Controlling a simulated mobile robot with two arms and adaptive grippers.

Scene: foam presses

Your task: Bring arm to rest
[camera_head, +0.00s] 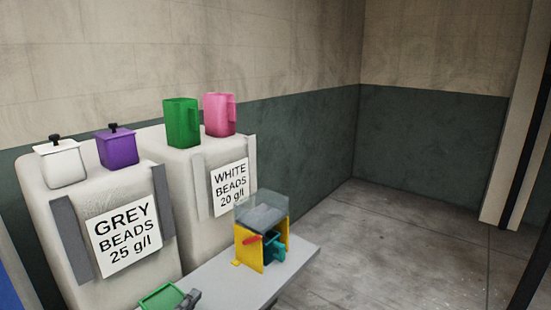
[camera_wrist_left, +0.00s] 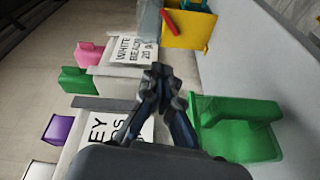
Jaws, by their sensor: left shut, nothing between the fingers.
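My left gripper (camera_head: 190,298) shows at the bottom edge of the head view, beside a green container (camera_head: 161,296) on the grey table (camera_head: 222,284). In the left wrist view my left gripper (camera_wrist_left: 158,72) is shut with its fingertips together and nothing between them. The green container (camera_wrist_left: 238,128) is apart from the fingers, to their right in that view. My right gripper is in neither view.
A yellow press (camera_head: 248,251) with a clear top, red handle and teal part stands on the table. Behind are bead bins labelled grey (camera_head: 125,238) and white (camera_head: 229,187), topped by white, purple, green (camera_head: 181,122) and pink (camera_head: 219,115) containers. Floor at right is clear.

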